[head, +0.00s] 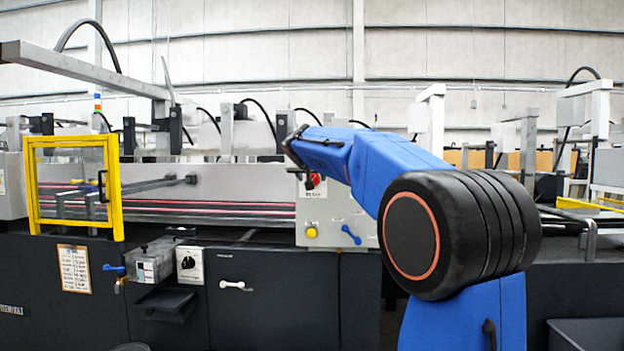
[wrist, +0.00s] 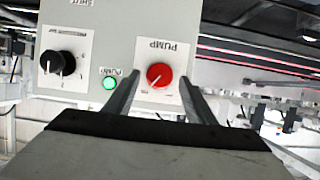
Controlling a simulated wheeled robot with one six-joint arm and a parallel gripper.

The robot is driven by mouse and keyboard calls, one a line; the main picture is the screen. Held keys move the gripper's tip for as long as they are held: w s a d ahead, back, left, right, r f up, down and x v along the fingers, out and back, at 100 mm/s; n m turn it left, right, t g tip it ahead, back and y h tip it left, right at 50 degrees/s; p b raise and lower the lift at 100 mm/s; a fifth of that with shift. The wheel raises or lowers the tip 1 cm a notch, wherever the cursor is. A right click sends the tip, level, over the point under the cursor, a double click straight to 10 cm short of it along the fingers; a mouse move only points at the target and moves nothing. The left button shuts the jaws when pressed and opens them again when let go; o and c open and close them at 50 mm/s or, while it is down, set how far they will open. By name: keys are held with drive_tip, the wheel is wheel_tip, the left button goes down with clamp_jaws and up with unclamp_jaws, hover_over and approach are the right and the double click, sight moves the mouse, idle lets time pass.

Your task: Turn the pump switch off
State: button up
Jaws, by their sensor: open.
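In the wrist view, the pump switch (wrist: 159,76) is a round red knob on a grey panel (wrist: 110,35), which appears upside down. An upside-down PUMP label is above it. Its white pointer slants to the lower left in the picture; the small position marks are too blurred to read. A green lamp (wrist: 109,83), also labelled PUMP, looks lit beside it. My gripper (wrist: 159,86) is open, with one finger on each side of the knob in the picture. I cannot tell whether they touch it.
A black rotary knob (wrist: 57,63) is left of the lamp in the wrist view. In the head view, a yellow guard frame (head: 76,227), a panel with a yellow button (head: 311,232) and a blue handle (head: 351,235) line the machine. A grey bin (head: 585,335) is lower right.

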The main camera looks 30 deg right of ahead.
drive_tip(key=shift+w+d+f, duration=0.25)
drive_tip(key=shift+w+d, duration=0.1)
drive_tip(key=shift+w, duration=0.15)
drive_tip(key=c, duration=1)
drive_tip(key=n+h, duration=0.2)
drive_tip(key=n, duration=0.1)
drive_tip(key=n+g+h, duration=0.1)
drive_tip(key=n+h, duration=0.1)
drive_tip(key=n, duration=0.1)
drive_tip(key=a+n+h, duration=0.1)
drive_tip(key=n, duration=0.3)
drive_tip(key=shift+w+f+g+h, duration=0.3)
drive_tip(key=shift+f+g+h, duration=0.1)
